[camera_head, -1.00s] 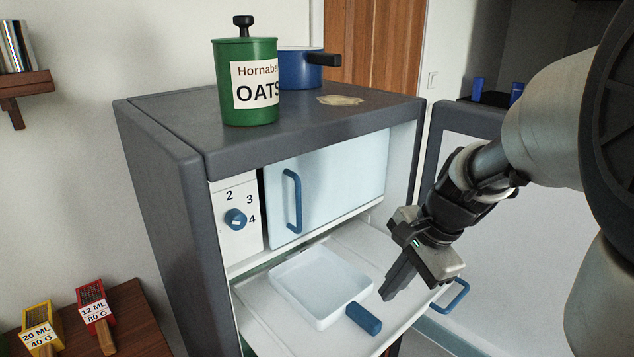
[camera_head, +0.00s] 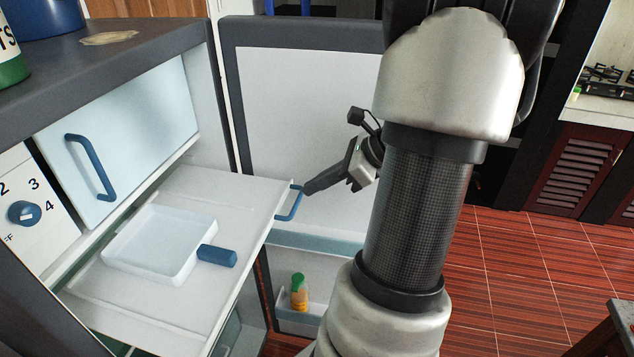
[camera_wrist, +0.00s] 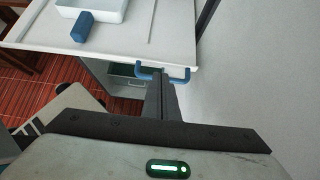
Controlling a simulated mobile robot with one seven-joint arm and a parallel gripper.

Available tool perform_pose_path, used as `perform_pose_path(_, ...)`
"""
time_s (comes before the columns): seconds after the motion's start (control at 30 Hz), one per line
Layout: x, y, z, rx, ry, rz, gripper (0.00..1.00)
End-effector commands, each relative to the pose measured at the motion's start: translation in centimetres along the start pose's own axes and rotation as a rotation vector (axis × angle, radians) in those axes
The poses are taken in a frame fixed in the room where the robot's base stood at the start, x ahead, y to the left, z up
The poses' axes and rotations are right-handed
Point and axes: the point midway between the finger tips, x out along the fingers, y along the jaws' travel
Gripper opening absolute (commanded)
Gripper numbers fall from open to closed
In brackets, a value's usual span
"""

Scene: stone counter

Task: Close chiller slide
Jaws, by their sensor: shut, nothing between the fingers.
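The chiller slide (camera_head: 243,190) is a white shelf pulled out of the grey cabinet, with a blue handle (camera_head: 290,204) at its front edge. A white tray (camera_head: 150,262) with a blue grip lies on it. My gripper (camera_head: 307,190) is shut and empty, with its fingertips at the slide's handle. In the wrist view the slide (camera_wrist: 105,48) spreads across the top, and the fingers (camera_wrist: 163,80) reach to the blue handle (camera_wrist: 147,77). I cannot tell whether they touch it.
The open cabinet door (camera_head: 310,130) stands to the right, behind my gripper. A bottle (camera_head: 299,292) sits in its lower rack. A closed white compartment with a blue handle (camera_head: 90,166) is above the slide. Red floor (camera_head: 510,270) is clear at right.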

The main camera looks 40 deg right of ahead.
Motion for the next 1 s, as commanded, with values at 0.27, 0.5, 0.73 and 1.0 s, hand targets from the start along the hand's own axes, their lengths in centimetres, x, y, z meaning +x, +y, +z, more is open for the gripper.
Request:
perform_pose_path(0.27,4.9,0.1,0.0,0.0,0.0,0.004,0.0)
perform_pose_path(0.5,6.5,0.1,0.0,-0.001,0.002,0.001,0.0)
perform_pose_path(0.73,6.6,0.0,0.0,-0.002,0.002,0.001,0.0)
perform_pose_path(1.0,7.0,-0.2,0.4,-0.003,0.001,0.002,0.0)
